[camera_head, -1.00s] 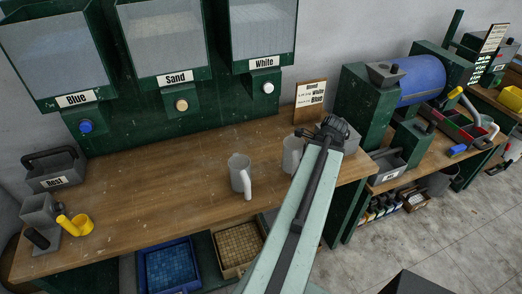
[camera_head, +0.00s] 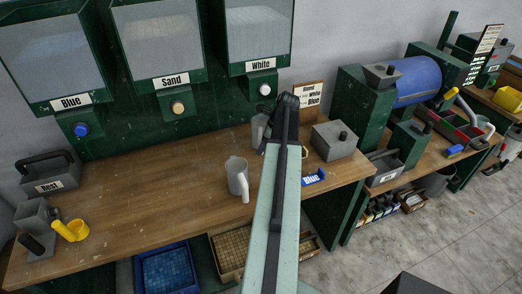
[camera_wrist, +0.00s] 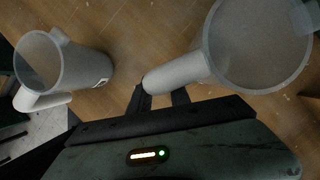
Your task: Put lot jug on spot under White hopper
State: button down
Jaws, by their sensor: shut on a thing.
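Two grey jugs show. One jug (camera_head: 238,178) stands upright on the workbench (camera_head: 150,190), its handle to the lower right; in the wrist view this other jug (camera_wrist: 72,72) is at left with a small label. My gripper (camera_wrist: 158,90) is shut on the handle of the second jug (camera_wrist: 258,45). In the head view that held jug (camera_head: 258,128) is mostly hidden behind my arm, below the White hopper (camera_head: 260,35) and its white knob (camera_head: 264,90). I cannot tell whether it touches the bench, nor which is the lot jug.
The Sand hopper (camera_head: 165,45) and Blue hopper (camera_head: 50,60) hang to the left. A grey box (camera_head: 335,141) and a blue "Blue" label (camera_head: 314,178) are right of my arm. A recipe card (camera_head: 309,98) stands behind. The bench middle-left is clear.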

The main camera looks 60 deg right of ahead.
jog(key=shift+w+d, duration=0.45)
jog(key=shift+w, duration=0.05)
notch_tip(320, 180, down, 3)
jog(key=b, duration=0.3)
jog(key=shift+w+f, duration=0.1)
jog(key=shift+f, duration=0.1)
jog(key=shift+f+b, duration=0.3)
jog(key=shift+b, duration=0.2)
jog(key=shift+r, duration=0.25)
jog(key=shift+f, duration=0.2)
jog(key=c, duration=1.2)
grip_release()
jog(key=shift+r, duration=0.15)
